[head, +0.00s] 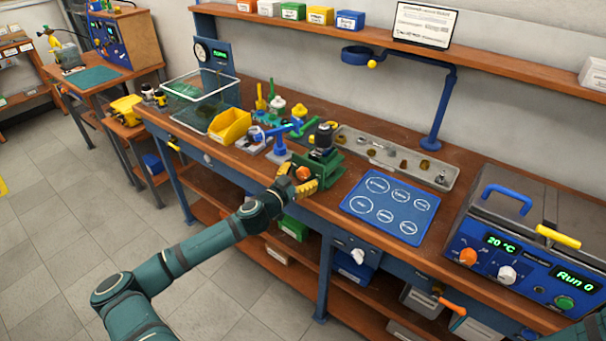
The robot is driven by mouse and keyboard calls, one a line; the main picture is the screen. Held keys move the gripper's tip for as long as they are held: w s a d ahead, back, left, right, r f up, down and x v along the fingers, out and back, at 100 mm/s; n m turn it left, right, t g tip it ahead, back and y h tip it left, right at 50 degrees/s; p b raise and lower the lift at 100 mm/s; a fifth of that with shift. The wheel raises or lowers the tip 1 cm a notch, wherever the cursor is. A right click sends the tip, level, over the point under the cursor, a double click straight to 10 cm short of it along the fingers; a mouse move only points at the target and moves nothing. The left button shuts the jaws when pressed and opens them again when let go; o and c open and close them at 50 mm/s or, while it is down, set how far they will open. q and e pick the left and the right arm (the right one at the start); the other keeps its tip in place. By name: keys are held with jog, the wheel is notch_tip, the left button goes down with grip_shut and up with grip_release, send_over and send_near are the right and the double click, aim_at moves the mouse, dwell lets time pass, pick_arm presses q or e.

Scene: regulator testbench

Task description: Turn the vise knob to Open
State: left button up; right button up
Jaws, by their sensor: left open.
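The green vise (326,168) stands at the front edge of the workbench, with a dark cylindrical part (323,138) upright in its top. Its orange knob (303,173) faces the front left. My left gripper (306,183) is open at the knob, its yellow fingers close around or beside it. I cannot tell whether the fingers touch the knob. The gripper hides part of the knob and the vise's front, and no knob marking is readable. My right gripper is out of view.
A blue mat (390,236) with white circles lies right of the vise. A grey parts tray (440,178) is behind it. A yellow bin (229,126) and blue tools (279,147) stand to the left. A blue control unit (528,270) fills the bench's right end.

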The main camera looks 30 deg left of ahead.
pick_arm(q)
jog(key=shift+w+d, duration=0.1)
jog(key=shift+w, duration=0.6)
jog(key=c, duration=1.2)
